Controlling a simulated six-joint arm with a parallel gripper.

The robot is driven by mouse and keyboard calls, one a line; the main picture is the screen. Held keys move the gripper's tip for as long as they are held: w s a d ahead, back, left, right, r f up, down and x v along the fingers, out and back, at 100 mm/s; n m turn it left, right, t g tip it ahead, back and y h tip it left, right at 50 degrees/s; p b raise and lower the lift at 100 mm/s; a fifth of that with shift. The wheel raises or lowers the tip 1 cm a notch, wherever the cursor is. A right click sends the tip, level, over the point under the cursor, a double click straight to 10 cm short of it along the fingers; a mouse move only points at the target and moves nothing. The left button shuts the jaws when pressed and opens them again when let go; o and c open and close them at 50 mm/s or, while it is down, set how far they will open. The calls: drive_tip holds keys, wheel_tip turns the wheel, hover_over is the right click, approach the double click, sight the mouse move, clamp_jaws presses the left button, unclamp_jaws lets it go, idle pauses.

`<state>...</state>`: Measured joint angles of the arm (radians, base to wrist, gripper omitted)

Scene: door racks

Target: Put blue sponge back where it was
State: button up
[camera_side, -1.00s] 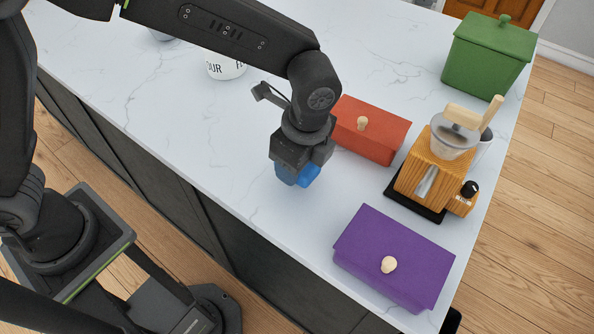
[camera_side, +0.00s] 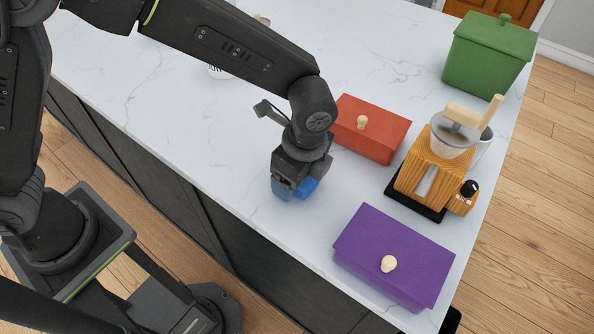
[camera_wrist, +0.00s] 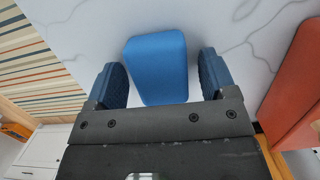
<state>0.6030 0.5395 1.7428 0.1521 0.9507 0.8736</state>
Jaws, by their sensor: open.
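The blue sponge (camera_wrist: 158,68) lies on the white marble counter. In the wrist view it sits between the two blue-padded fingers of my gripper (camera_wrist: 160,80), with a gap on each side. In the side view my gripper (camera_side: 296,185) is low over the counter, pointing down around the sponge (camera_side: 309,186). The gripper is open. Most of the sponge is hidden behind the fingers in the side view.
A red box (camera_side: 372,128) with a knob stands just behind my gripper. A purple box (camera_side: 394,258) is at the front right. A wooden grinder (camera_side: 436,170) and a green box (camera_side: 490,55) stand further right.

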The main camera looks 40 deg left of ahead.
wheel_tip(320, 180, up, 12)
drive_tip(key=d, duration=0.2)
drive_tip(key=s+a+r+n+t+h, duration=0.1)
drive_tip(key=a+r+n, duration=0.35)
drive_tip(key=a, duration=0.35)
drive_tip(key=s+a+r+n+t, duration=0.1)
drive_tip(key=s+a+n+t, duration=0.3)
drive_tip(key=s+a+n, duration=0.8)
drive_tip(key=shift+s+a+n+t+h, duration=0.35)
drive_tip(key=shift+a+n, duration=0.4)
drive_tip(key=shift+a, duration=1.15)
drive_tip(key=shift+w, duration=0.1)
